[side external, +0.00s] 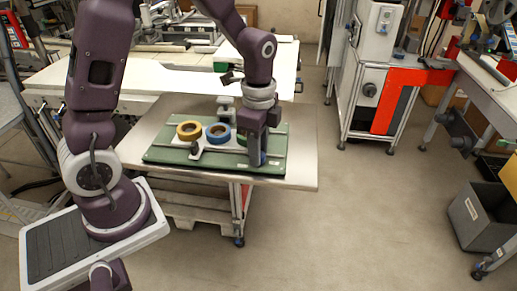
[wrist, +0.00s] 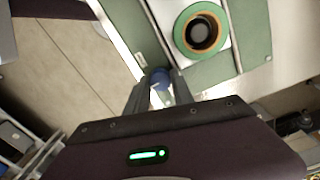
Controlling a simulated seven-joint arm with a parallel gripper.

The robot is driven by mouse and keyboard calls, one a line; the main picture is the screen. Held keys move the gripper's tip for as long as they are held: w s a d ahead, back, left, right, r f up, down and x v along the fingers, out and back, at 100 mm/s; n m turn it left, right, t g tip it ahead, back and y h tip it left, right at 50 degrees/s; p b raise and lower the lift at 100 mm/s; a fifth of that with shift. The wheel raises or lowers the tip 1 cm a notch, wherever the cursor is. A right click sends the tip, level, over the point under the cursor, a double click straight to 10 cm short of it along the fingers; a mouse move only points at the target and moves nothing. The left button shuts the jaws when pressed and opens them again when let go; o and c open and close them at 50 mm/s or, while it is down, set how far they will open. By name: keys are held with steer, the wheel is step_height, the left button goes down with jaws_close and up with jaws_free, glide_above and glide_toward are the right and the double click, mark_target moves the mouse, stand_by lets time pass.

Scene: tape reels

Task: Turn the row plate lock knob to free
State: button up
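The lock knob is a small round blue knob (wrist: 158,77) at the edge of the green row plate (side external: 165,157). It shows in the wrist view with a small pale mark on its near side. My gripper (wrist: 158,88) has its two fingers apart, one on each side of the knob. The frames do not show whether the fingers touch it. In the side external view my gripper (side external: 259,152) points down at the plate's right end and mostly hides the knob there. Which way the knob is set cannot be told.
A yellow reel (side external: 189,131) and a blue reel (side external: 218,133) stand in a row on the plate. A green reel (wrist: 201,31) is near the knob, mostly hidden behind my gripper in the side view. The metal table (side external: 302,172) is bare right of the plate.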

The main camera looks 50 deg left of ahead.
steer(key=shift+n, duration=0.4)
jaws_close()
steer(key=n, duration=0.3)
steer(key=shift+n, duration=0.4)
steer(key=n, duration=0.4)
steer(key=shift+n, duration=0.3)
steer(key=n, duration=0.8)
steer(key=shift+n, duration=0.3)
steer(key=shift+w, duration=0.1)
steer(key=o, duration=1)
jaws_free()
steer(key=shift+o, duration=0.2)
